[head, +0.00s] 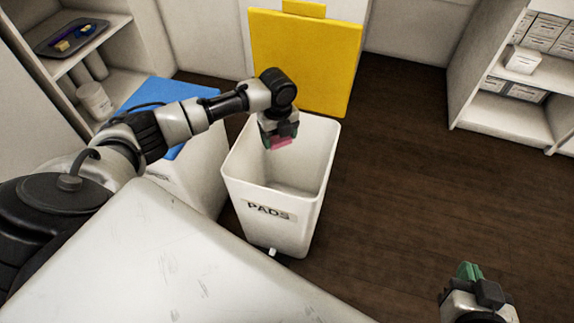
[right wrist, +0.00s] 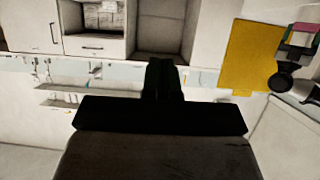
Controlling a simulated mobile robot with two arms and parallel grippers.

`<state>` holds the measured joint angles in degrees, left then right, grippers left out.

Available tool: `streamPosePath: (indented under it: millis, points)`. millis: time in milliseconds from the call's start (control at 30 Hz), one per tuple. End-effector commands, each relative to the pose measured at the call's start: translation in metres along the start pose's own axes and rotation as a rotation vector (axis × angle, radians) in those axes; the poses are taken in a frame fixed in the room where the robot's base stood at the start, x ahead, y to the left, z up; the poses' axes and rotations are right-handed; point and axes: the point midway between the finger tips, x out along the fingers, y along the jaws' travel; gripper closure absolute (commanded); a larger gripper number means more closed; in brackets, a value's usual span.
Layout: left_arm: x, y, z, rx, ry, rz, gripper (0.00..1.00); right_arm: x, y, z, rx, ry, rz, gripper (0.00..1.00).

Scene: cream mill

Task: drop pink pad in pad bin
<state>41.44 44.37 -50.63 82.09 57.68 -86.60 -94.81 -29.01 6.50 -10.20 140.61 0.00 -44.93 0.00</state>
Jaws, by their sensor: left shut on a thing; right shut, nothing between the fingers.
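The pink pad (head: 280,142) is held in my left gripper (head: 279,136), which is shut on it. The pad hangs over the open mouth of the white pad bin (head: 270,217), labelled "PADS". The pad and my left gripper also show at the right edge of the right wrist view, where the pad (right wrist: 304,27) is small. My right gripper (head: 470,273) is at the lower right of the head view, away from the bin, shut and empty. In the right wrist view its dark fingers (right wrist: 163,80) are together.
A white bin with a blue lid (head: 150,95) stands left of the pad bin. A yellow panel (head: 305,60) is behind it. Shelves with boxes (head: 540,35) stand at the right, and a shelf with a grey tray (head: 45,46) at the left. The dark floor (head: 410,160) at right is clear.

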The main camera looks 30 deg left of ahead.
Motion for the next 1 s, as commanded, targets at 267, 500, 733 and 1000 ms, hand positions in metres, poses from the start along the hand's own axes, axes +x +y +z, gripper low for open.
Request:
streamPosePath:
  millis: [267,500,733,1000]
  points:
    - [0.01,0.0,0.0,0.0,0.0,-0.001,0.51,0.004,-0.006,-0.034,0.001,0.264,-0.015,1.0]
    - [0.012,0.0,0.0,0.0,0.0,-0.001,0.51,0.002,-0.008,-0.049,0.003,0.369,-0.022,1.0]
    - [0.011,0.0,0.0,0.0,0.0,0.0,0.51,0.001,-0.009,-0.051,0.003,0.38,-0.022,1.0]
    - [0.012,0.0,0.0,0.0,0.0,0.0,0.02,0.001,-0.008,-0.05,0.003,0.378,-0.022,1.0]
